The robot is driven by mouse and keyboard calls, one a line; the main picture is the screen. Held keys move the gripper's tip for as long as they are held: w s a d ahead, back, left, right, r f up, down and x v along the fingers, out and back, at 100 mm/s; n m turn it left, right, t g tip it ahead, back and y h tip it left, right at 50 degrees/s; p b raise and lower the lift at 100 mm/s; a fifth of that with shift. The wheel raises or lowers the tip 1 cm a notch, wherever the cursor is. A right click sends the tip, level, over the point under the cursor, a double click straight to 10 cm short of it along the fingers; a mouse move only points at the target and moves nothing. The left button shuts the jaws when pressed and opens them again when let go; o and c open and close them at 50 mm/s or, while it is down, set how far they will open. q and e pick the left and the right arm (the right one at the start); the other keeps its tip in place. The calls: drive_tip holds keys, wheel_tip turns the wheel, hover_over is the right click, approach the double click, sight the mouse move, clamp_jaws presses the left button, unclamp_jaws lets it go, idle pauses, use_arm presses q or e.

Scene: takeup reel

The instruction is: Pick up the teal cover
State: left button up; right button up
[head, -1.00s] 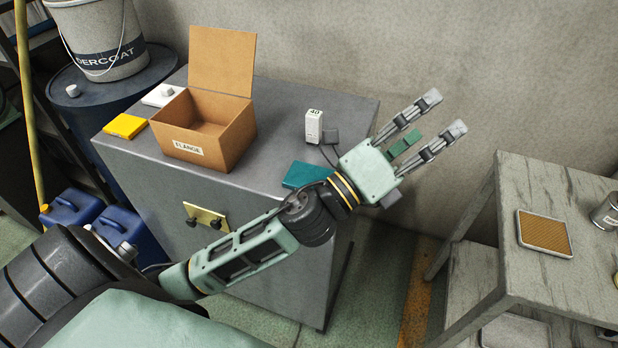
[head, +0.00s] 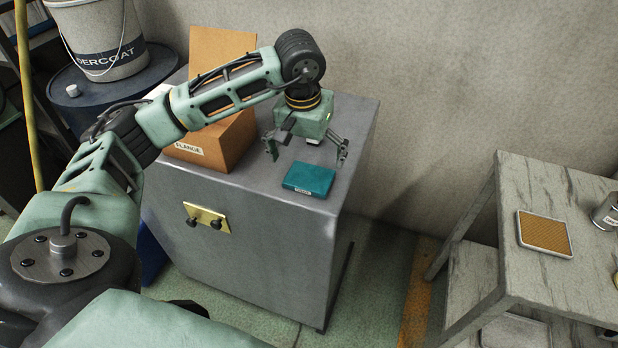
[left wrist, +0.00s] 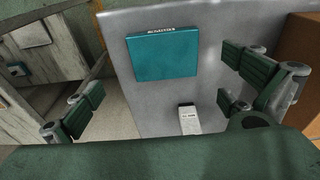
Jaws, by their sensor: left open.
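The teal cover (head: 309,179) lies flat on the grey cabinet top near its front right edge, with a small pale label on its front side. It also shows in the left wrist view (left wrist: 163,56), between the open fingers and toward the top. My left gripper (head: 305,154) points down above the cabinet, open and empty, a little behind and above the cover, not touching it. In the left wrist view its fingers (left wrist: 160,98) are spread wide to either side. My right gripper is not in view.
The cardboard box marked FLANGE (head: 215,150) stands left of my gripper with its flap up. A wooden table (head: 508,245) stands to the right, across a floor gap.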

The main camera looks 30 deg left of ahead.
sight(310, 176)
use_arm(q)
drive_tip(key=shift+a+f, duration=0.25)
drive_tip(key=shift+f, duration=0.15)
drive_tip(key=f+p, duration=0.1)
drive_tip(key=f, duration=0.2)
drive_tip(key=w+f+p, duration=0.1)
drive_tip(key=f+p, duration=0.1)
drive_tip(key=f, duration=0.1)
drive_tip(key=shift+w+a+f, duration=0.1)
drive_tip(key=shift+a, duration=0.1)
drive_tip(key=shift+w+f, duration=0.1)
drive_tip(key=shift+f, duration=0.15)
drive_tip(key=shift+c, duration=0.5)
drive_tip(key=c, duration=1.3)
drive_tip(key=shift+r, duration=0.1)
drive_tip(key=shift+c, duration=0.6)
